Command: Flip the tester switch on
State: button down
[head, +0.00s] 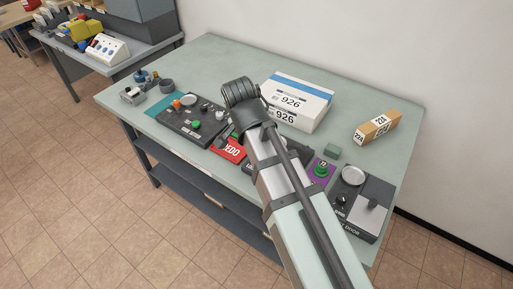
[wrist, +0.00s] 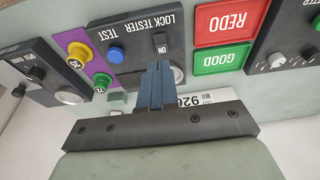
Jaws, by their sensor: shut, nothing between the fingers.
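The lock tester (wrist: 130,52) is a dark panel in the wrist view, with white lettering, a blue button (wrist: 116,54) and a small ON label (wrist: 161,42). My gripper (wrist: 158,68) is shut and empty, its blue fingers over the tester just below the ON label. The switch itself is not clearly visible; the fingers may hide it. A round metal part shows partly behind the fingers. I cannot tell whether the fingertips touch the panel. In the head view my arm covers most of the tester, and the fingertips are hidden.
A red REDO pad (wrist: 230,21) and green GOOD pad (wrist: 219,59) lie right of the tester in the wrist view. A purple plate (wrist: 98,68) with yellow and green knobs lies left. In the head view, a white 926 box (head: 297,101) and a cardboard box (head: 377,127) stand behind.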

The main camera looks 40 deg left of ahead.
jog(key=shift+v, duration=2.5)
jog(key=shift+s, duration=0.1)
jog(key=shift+w+a+r+t, duration=0.1)
jog(key=shift+w+t, duration=0.2)
jog(key=shift+w, duration=0.4)
jog(key=x, duration=1.4)
jog(key=shift+w, duration=0.1)
